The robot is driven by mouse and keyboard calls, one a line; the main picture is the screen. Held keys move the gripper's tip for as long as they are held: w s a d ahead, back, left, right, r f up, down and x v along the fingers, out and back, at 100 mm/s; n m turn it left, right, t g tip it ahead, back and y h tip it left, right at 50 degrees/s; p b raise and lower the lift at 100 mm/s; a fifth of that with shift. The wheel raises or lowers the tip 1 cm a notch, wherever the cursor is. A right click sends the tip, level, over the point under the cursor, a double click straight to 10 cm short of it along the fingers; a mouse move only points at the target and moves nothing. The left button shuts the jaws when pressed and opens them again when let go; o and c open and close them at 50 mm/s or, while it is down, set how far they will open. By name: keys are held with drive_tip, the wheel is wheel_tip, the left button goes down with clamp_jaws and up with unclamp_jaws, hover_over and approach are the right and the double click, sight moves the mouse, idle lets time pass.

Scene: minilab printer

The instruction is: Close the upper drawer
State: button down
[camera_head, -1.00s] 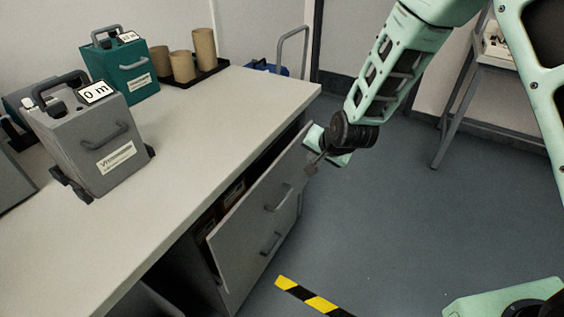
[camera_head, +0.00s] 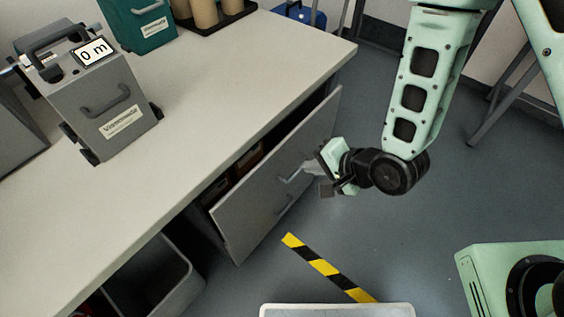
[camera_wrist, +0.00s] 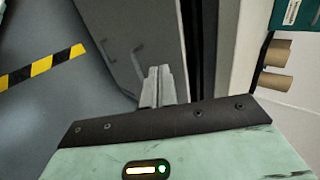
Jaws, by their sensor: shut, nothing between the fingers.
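The upper drawer (camera_head: 258,196) under the worktop stands open, its grey front out from the cabinet and a dark gap behind its top edge. Its bar handle (camera_head: 292,172) is on the outer face. My gripper (camera_head: 314,172) is shut and empty, in front of the drawer face close to that handle. In the wrist view the closed fingers (camera_wrist: 158,84) point at the grey front (camera_wrist: 150,30), near its top edge. I cannot tell whether they touch it. The fingertips partly hide the handle area in the head view.
The worktop (camera_head: 210,120) overhangs the drawers. On it stand a grey case (camera_head: 100,105), a teal case (camera_head: 140,25) and brown cylinders (camera_head: 205,12). A dark open bin (camera_head: 165,280) sits below.

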sight(273, 159)
drive_tip(key=b+x, duration=0.6)
drive_tip(key=a+r+b+x, duration=0.1)
drive_tip(key=b+x, duration=0.2)
drive_tip(key=b, duration=0.1)
drive_tip(key=shift+w+r, duration=0.1)
drive_tip(key=shift+w, duration=0.2)
drive_tip(key=shift+w+a, duration=0.45)
drive_tip(key=shift+a, duration=0.05)
drive_tip(key=w+a, duration=0.1)
drive_tip(key=a, duration=0.1)
drive_tip(key=w+a, duration=0.2)
drive_tip(key=shift+r+p, duration=0.1)
drive_tip(key=shift+p, duration=0.2)
